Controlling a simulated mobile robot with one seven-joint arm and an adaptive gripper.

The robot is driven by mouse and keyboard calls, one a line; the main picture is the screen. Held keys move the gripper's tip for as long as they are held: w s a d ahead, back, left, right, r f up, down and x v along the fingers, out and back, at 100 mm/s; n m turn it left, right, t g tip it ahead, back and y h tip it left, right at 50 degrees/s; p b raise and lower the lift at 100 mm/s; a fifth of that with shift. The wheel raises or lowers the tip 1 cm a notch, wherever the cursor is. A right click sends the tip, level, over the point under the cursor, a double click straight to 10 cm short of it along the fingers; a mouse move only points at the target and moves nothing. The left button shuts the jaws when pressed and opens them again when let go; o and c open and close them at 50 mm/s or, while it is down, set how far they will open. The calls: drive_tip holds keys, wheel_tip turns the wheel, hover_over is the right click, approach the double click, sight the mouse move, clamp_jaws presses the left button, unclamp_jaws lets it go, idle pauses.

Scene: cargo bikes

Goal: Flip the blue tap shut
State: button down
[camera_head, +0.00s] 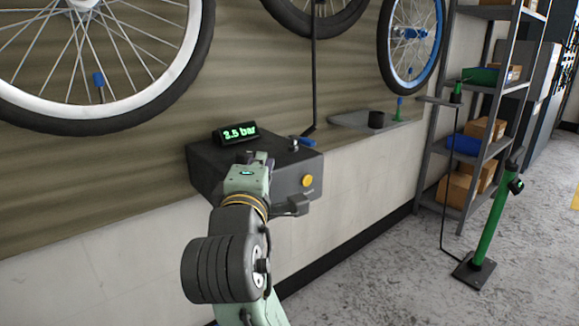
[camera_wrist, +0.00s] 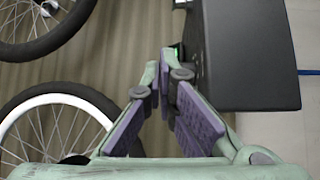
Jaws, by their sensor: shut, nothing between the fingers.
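The blue tap (camera_head: 303,141) is a small lever beside a short metal stem, on the top right of a dark box (camera_head: 300,172) mounted on the wall. A black pipe rises behind it. My gripper (camera_head: 262,157) is shut and empty, at the box's front and top edge, left of the tap and apart from it. In the wrist view my gripper's purple-padded fingers (camera_wrist: 166,68) are close together beside the dark box (camera_wrist: 245,55). I cannot make out the tap in the wrist view.
A display (camera_head: 237,134) reading 3.5 bar stands on the box, behind my gripper. An orange button (camera_head: 307,181) is on the box front. Wheels (camera_head: 105,60) hang above. A green pump (camera_head: 492,220) stands right on open floor.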

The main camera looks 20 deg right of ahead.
drive_tip(key=shift+s+d+f+g+h, duration=0.3)
drive_tip(key=shift+s+d+f+h, duration=0.1)
drive_tip(key=shift+s+d+f, duration=0.4)
drive_tip(key=shift+w+d+r, duration=0.1)
drive_tip(key=shift+w+r, duration=0.1)
drive_tip(key=shift+w, duration=0.05)
drive_tip(key=p+x, duration=0.2)
drive_tip(key=p, duration=0.5)
drive_tip(key=p+x, duration=0.2)
drive_tip(key=p, duration=0.5)
drive_tip(key=shift+w+d+r, duration=0.15)
drive_tip(key=shift+w+r, duration=0.1)
drive_tip(key=shift+w, duration=0.15)
